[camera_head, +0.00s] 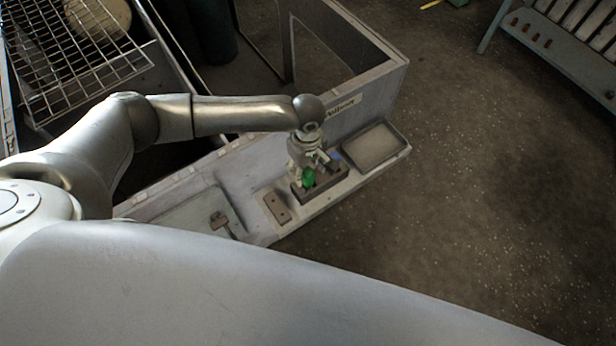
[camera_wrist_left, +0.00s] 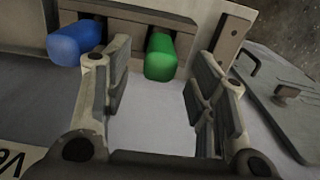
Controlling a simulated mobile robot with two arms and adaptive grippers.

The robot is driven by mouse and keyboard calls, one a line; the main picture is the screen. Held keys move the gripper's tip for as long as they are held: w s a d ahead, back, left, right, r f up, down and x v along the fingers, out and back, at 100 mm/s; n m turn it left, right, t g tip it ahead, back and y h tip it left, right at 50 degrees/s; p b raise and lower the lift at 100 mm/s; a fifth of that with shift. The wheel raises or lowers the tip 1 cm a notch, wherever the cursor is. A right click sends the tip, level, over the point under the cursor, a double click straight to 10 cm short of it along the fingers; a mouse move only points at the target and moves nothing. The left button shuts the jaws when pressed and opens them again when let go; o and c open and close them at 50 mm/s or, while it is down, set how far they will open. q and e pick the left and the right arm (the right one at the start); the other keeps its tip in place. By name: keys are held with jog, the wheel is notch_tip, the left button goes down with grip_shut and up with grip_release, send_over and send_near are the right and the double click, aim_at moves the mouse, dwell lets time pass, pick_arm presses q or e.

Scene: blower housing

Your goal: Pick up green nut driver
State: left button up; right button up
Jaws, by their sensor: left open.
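The green nut driver (camera_head: 308,177) stands in a dark holder (camera_head: 330,186) on the narrow ledge of the housing. In the left wrist view its green handle (camera_wrist_left: 160,57) shows between the two fingers, nearer the left finger. My left gripper (camera_head: 312,162) is over the holder, open and empty, with its fingers (camera_wrist_left: 158,95) apart on either side of the handle. I cannot tell whether a finger touches it. A blue handle (camera_wrist_left: 75,43) is in the same holder, outside the left finger. My right gripper is not in view.
A grey tray (camera_head: 370,147) lies on the ledge right of the holder. The housing wall (camera_head: 345,112) rises behind. Open floor is to the right.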

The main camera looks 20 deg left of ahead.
pick_arm(q)
jog(key=shift+s+d+f, duration=0.1)
jog(key=shift+f, duration=1.35)
jog(key=shift+d+f, duration=0.1)
jog(key=shift+f, duration=1.3)
grip_shut()
jog(key=shift+r, duration=0.1)
notch_tip(320, 180, up, 10)
